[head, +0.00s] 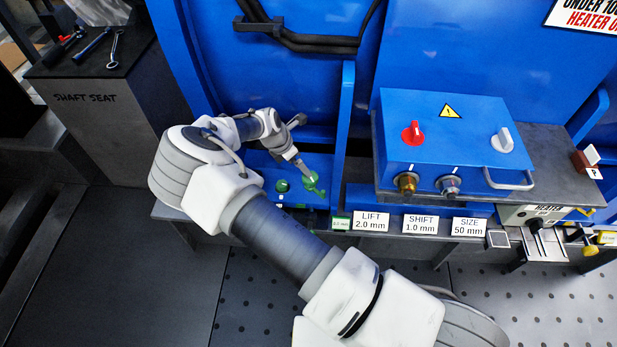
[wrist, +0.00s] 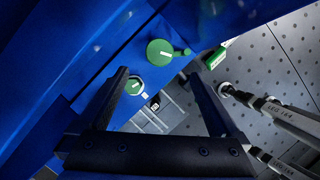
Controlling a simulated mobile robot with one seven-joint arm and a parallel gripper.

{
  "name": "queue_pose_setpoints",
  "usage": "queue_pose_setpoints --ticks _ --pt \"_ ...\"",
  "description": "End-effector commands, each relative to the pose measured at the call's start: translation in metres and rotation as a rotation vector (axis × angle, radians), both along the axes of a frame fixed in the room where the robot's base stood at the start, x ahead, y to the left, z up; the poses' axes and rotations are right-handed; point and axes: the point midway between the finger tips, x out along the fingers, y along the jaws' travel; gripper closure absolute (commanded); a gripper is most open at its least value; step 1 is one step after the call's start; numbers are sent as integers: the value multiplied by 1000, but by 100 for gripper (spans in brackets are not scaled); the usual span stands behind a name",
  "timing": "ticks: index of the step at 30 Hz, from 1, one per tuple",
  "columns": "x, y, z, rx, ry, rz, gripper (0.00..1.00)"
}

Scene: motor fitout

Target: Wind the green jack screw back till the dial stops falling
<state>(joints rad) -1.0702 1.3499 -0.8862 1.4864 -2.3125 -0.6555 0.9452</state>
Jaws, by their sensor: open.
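The green jack screw (head: 313,181), a round knob with a short crank handle, sits on the blue frame by my gripper (head: 299,163) in the head view. In the wrist view the jack screw (wrist: 161,52) shows a white mark and lies just beyond the fingertips. A smaller round green-faced piece with a white mark, perhaps the dial (wrist: 134,86), sits below left of it; it also shows in the head view (head: 282,186). Its reading is too small to tell. My gripper (wrist: 157,76) is open and empty, its fingers apart, touching neither piece as far as I can see.
A blue control box (head: 450,140) with a red and a grey knob stands right on a dark shelf. Label plates, such as LIFT 2.0 mm (head: 371,222), line the front edge. A blue upright (head: 344,130) stands close right of my gripper. Tools (head: 92,45) lie at top left.

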Motion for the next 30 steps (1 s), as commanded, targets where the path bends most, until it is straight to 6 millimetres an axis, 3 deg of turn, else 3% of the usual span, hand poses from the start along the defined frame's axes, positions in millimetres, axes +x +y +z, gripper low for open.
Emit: queue_pose_setpoints --ticks 1,6,13,18,28,30 --pt "3 -4 -15 0 0 -1 1" --pt "12 -15 -49 0 0 -2 1" --pt "22 -26 -84 2 0 -1 1" --pt "25 -30 -96 1 -1 -1 1" --pt "26 -31 -97 1 -2 0 1" --pt "26 -31 -97 1 -2 0 14"
